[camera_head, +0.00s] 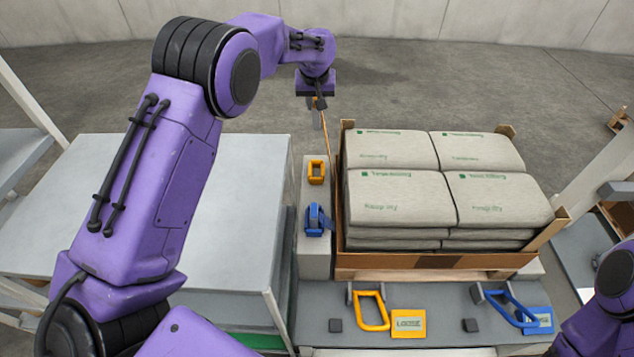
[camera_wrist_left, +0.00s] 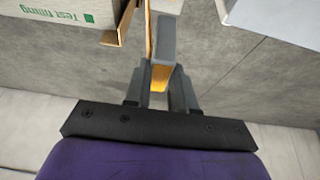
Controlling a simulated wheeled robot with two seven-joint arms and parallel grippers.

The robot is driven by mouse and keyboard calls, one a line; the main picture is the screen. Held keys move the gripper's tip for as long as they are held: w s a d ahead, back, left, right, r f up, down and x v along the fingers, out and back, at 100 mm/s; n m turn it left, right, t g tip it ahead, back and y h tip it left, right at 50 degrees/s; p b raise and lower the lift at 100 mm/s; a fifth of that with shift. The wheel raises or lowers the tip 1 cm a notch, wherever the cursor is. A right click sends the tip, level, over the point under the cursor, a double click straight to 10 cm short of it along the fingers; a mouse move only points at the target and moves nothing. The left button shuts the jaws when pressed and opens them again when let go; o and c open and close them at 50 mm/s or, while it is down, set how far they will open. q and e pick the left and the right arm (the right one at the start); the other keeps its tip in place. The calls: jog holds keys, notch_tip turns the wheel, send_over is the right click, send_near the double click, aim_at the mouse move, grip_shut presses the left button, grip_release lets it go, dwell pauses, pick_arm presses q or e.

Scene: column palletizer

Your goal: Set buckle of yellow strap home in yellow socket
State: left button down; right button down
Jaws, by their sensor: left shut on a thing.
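My left gripper (camera_head: 319,110) hangs beyond the far end of the grey post, above and behind the yellow socket (camera_head: 316,171). In the left wrist view my left gripper (camera_wrist_left: 160,85) is shut on the buckle end of the yellow strap (camera_wrist_left: 159,78). The yellow shows between and beside the dark fingers, which hide most of the buckle. The strap runs as a thin orange line near the crate's corner. The yellow socket is an open-topped frame on the post and looks empty; the held buckle is apart from it. My right gripper is outside the view.
A blue socket (camera_head: 317,220) with a blue piece stands nearer on the same post (camera_head: 316,258). A crate (camera_head: 440,261) of stacked bags (camera_head: 400,197) is close on the right. Yellow (camera_head: 371,311) and blue (camera_head: 508,304) handles lie in front. A grey table (camera_head: 105,190) stands left.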

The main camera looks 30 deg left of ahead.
pick_arm(q)
notch_tip(320, 180, down, 21)
jog(key=b, duration=0.9)
jog(key=shift+w+f, duration=0.1)
jog(key=shift+f, duration=0.15)
jog(key=c, duration=0.9)
grip_release()
jog(key=shift+c, duration=0.2)
jog(key=shift+r, duration=0.1)
jog(key=v, duration=1.2)
